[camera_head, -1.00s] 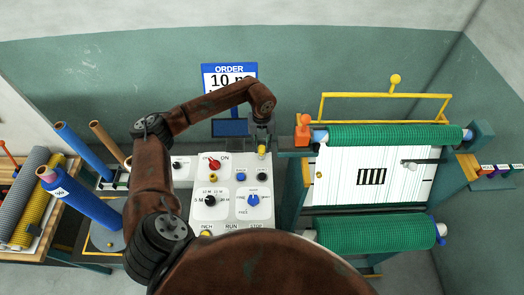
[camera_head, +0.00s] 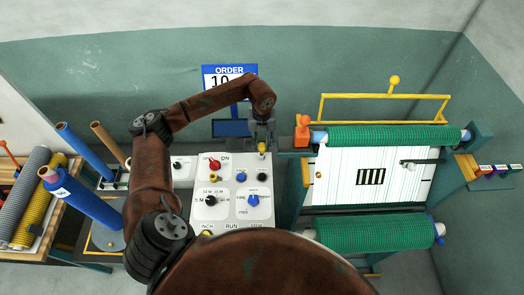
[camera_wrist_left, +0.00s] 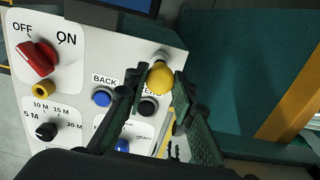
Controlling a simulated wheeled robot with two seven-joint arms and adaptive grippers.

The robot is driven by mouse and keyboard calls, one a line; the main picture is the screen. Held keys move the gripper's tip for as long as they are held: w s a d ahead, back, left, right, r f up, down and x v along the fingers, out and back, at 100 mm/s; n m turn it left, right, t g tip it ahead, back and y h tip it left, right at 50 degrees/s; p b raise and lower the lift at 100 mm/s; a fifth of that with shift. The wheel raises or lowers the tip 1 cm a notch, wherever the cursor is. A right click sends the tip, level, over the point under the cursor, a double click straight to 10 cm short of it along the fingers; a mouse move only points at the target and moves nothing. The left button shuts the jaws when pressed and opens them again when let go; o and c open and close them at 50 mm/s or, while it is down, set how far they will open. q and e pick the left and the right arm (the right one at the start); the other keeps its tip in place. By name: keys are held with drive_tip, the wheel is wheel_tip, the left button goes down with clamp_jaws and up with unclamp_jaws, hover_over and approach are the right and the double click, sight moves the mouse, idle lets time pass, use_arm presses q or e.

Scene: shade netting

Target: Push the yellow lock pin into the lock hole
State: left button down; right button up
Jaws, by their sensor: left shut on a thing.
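The yellow lock pin (camera_wrist_left: 161,76) shows as a rounded yellow knob between the fingers of my left gripper (camera_wrist_left: 157,88) in the left wrist view. The gripper is shut on it, with a finger on each side. In the head view the yellow pin (camera_head: 262,147) is at the upper right corner of the white control panel, just under my left gripper (camera_head: 262,138). The lock hole cannot be made out; the pin's lower part is hidden. My right gripper is not in view.
The control panel (camera_head: 204,235) carries a red OFF/ON switch (camera_head: 214,164), a blue BACK button (camera_wrist_left: 102,98) and a black button (camera_wrist_left: 148,106) close by the fingers. A dark screen (camera_head: 231,128) stands behind. Green netting rolls (camera_head: 390,137) are at the right.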

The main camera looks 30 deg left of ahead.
sight(262, 145)
use_arm(q)
drive_tip(key=shift+r+p, duration=0.75)
drive_tip(key=shift+r, duration=0.9)
drive_tip(key=shift+r, duration=0.1)
drive_tip(key=shift+r+p, duration=0.95)
drive_tip(key=shift+r, duration=0.95)
drive_tip(key=shift+d, duration=0.1)
